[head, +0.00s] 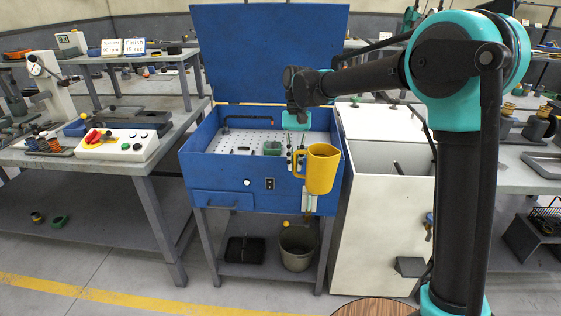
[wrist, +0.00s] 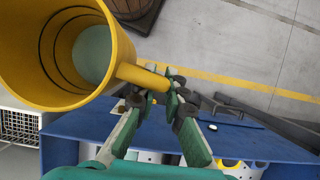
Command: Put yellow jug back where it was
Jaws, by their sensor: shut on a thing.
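The yellow jug (head: 322,170) hangs upright in the air at the right front of the blue parts washer (head: 222,171), in front of its front wall. In the wrist view the jug (wrist: 118,58) fills the upper left, its open mouth towards the camera. Dark rings line its inside, and a pale grey-green surface shows at the bottom. My gripper (head: 298,161) reaches down from above and is shut on the jug's handle, at the jug's left. In the wrist view my gripper (wrist: 162,93) has its fingertips closed at the handle's end.
The washer's blue lid (head: 270,50) stands open; a green item (head: 272,148) lies on its perforated floor. A grey bucket (head: 298,247) and black tray (head: 245,249) rest on the shelf below. A white cabinet (head: 378,235) stands close right, a grey bench (head: 150,168) left. Floor in front is clear.

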